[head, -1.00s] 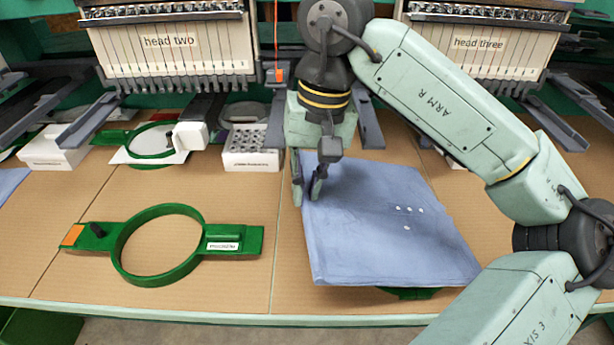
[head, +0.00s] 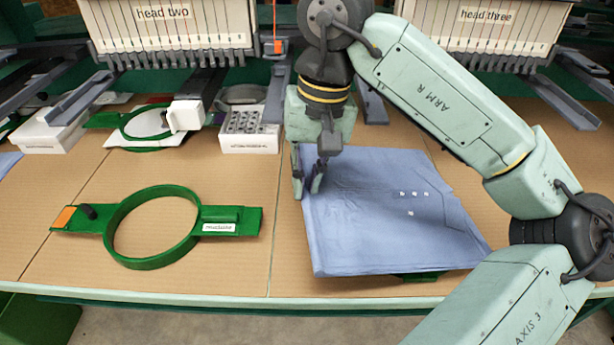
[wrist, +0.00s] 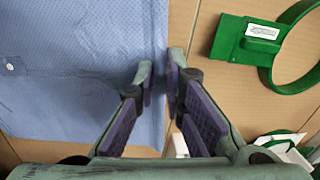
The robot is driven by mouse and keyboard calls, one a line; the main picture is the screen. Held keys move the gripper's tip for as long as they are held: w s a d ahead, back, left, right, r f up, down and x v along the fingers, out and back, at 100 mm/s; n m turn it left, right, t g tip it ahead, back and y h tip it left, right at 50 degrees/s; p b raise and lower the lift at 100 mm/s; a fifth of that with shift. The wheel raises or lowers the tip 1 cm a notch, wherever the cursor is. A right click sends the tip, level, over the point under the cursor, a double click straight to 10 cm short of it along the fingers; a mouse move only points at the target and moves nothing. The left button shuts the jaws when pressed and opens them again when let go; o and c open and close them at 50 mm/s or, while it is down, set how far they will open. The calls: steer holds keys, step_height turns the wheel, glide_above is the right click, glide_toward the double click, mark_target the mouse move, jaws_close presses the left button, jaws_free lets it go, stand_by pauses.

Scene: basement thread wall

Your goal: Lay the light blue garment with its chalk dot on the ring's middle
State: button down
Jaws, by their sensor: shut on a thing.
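The light blue garment (head: 380,230) lies nearly flat at the right of the table in the head view, and fills the left of the wrist view (wrist: 70,80). Three small white dots sit in a row on it, with a single white dot (head: 411,213) below them. My gripper (head: 308,190) is shut on the garment's left edge, which runs between the fingertips in the wrist view (wrist: 162,78). A green ring (head: 152,228) with a labelled tab lies bare at the left. A bit of green (head: 422,275) shows under the garment's front edge; the rest is hidden.
A white box with holes (head: 250,131) stands behind, left of my gripper. Another green hoop (head: 150,128) with white material lies at the back left. Machine heads and grey arms line the back. Cardboard-coloured table (head: 240,265) is free between the ring and the garment.

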steer(key=c, duration=1.6)
jaws_free()
steer(key=shift+r, duration=0.1)
